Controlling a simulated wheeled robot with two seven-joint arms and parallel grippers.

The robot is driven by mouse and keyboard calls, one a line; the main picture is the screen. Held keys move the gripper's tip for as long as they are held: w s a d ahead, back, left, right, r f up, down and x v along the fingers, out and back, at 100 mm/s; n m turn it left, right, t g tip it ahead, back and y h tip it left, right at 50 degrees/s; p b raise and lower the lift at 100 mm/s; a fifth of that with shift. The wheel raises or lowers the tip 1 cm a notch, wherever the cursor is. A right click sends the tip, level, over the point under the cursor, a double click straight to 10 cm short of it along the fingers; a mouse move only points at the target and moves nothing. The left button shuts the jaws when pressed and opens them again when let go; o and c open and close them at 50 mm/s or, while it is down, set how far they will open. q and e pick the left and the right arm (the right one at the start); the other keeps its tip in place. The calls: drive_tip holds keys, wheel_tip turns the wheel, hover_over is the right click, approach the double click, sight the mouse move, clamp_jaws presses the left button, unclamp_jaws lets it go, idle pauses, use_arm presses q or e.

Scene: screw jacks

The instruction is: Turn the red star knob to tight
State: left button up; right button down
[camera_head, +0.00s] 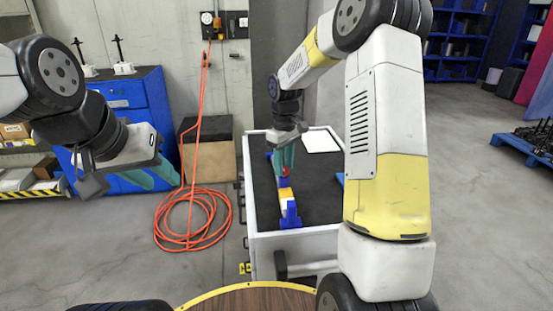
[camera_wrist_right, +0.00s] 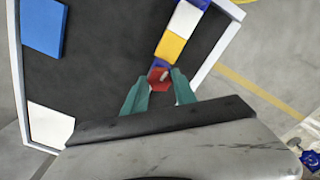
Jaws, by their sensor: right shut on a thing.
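The red star knob (camera_wrist_right: 159,80) lies between the green fingers of my right gripper (camera_wrist_right: 160,87) in the right wrist view. The fingers are shut on it from both sides. In the head view the knob (camera_head: 284,182) is a small red patch under my right gripper (camera_head: 285,166), partly hidden by the fingers. It sits in line with a blue, yellow and white jack (camera_head: 288,203) on the dark-topped cart. My left gripper (camera_head: 172,172) hangs at the left in the head view, away from the cart, its green fingers seen from the side.
The cart (camera_head: 330,238) has a raised pale rim. A white plate (camera_head: 322,141) and a blue plate (camera_wrist_right: 43,27) lie on its dark top. An orange hose (camera_head: 192,222) lies coiled on the floor. A blue cabinet (camera_head: 128,95) stands behind my left arm.

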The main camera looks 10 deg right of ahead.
drive_tip(key=m, duration=2.2)
drive_tip(key=shift+m, duration=0.4)
idle(0.3)
drive_tip(key=c, duration=1)
unclamp_jaws()
